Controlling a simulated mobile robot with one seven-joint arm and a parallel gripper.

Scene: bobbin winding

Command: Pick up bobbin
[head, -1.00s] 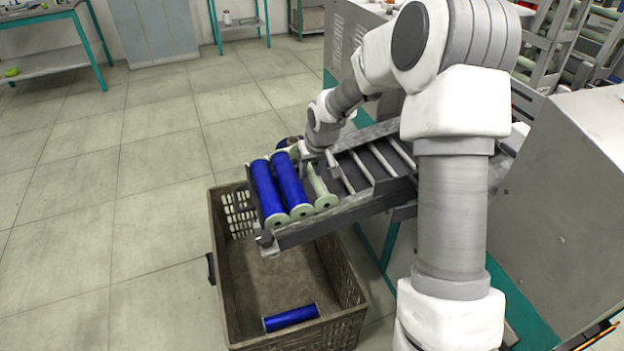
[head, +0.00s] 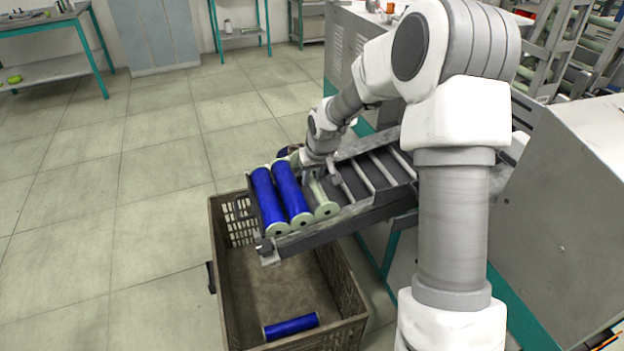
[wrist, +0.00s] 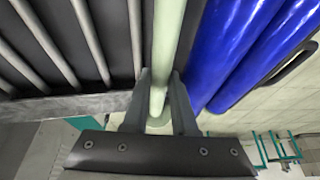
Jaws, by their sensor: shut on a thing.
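Two blue-wound bobbins (head: 268,200) and (head: 291,194) lie side by side at the lower end of the sloped metal chute (head: 345,215). A pale green bare bobbin (head: 322,199) lies just right of them on the chute. My gripper (head: 325,176) is at its far end, pointing down. In the wrist view my gripper (wrist: 160,100) has one finger on each side of the pale green bobbin's thin core (wrist: 167,45), shut on it. The blue bobbins (wrist: 236,45) are beside it to the right. The bobbin's far flange is partly hidden by the fingers.
A brown crate (head: 223,290) stands on the floor under the chute end, with one blue bobbin (head: 291,326) lying inside. Grey machine housings (head: 565,200) stand at the right.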

